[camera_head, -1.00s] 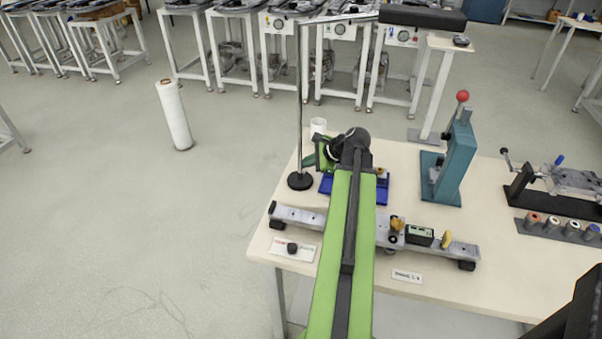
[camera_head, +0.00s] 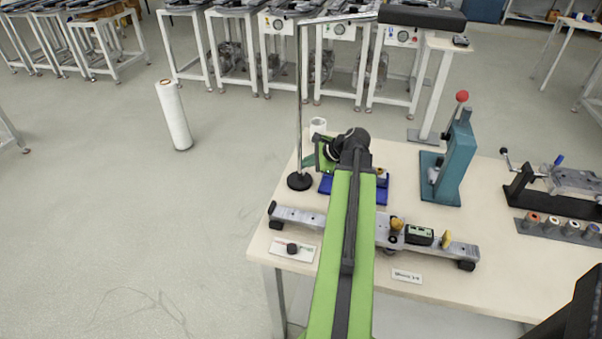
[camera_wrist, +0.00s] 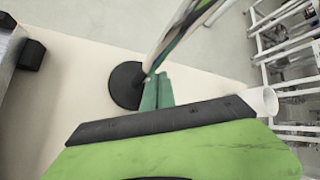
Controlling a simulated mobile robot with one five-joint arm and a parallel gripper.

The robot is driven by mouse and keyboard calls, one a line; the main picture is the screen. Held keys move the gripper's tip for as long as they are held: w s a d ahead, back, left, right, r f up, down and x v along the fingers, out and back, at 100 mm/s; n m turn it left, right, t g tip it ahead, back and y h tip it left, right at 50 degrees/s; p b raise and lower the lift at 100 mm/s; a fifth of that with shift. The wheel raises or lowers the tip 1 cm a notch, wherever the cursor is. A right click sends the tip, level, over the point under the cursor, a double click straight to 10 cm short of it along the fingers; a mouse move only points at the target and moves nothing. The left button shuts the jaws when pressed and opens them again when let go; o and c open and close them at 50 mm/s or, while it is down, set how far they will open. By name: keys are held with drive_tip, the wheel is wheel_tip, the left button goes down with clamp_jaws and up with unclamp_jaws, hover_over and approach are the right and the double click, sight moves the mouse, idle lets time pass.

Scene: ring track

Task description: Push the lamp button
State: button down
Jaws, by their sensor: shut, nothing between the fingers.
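The lamp (camera_head: 299,110) stands near the table's far left corner, with a thin upright pole, a long flat head (camera_head: 340,18) and a round black base (camera_head: 299,181). My gripper (camera_head: 309,162) is shut and empty, just right of the pole and above the base. In the wrist view, the green fingers of my gripper (camera_wrist: 157,92) lie beside the black base (camera_wrist: 126,86), and the pole rises past them. Whether they touch the lamp I cannot tell. No button can be made out on the lamp.
A blue tray (camera_head: 326,184) lies under my wrist, and a white roll (camera_head: 318,126) stands behind it. A grey rail fixture (camera_head: 300,216) crosses the table in front. A teal press (camera_head: 457,165) stands right. Open floor lies left of the table.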

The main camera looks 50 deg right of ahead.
sight(305, 172)
drive_tip(key=shift+f, duration=0.1)
drive_tip(key=shift+w+f+b, duration=0.15)
drive_tip(key=shift+f+b, duration=0.2)
drive_tip(key=shift+b, duration=0.1)
drive_tip(key=shift+f, duration=0.2)
idle(0.4)
drive_tip(key=shift+r, duration=0.1)
drive_tip(key=shift+r+p, duration=0.45)
drive_tip(key=shift+r, duration=0.15)
wheel_tip(305, 172, up, 6)
drive_tip(key=p, duration=0.6)
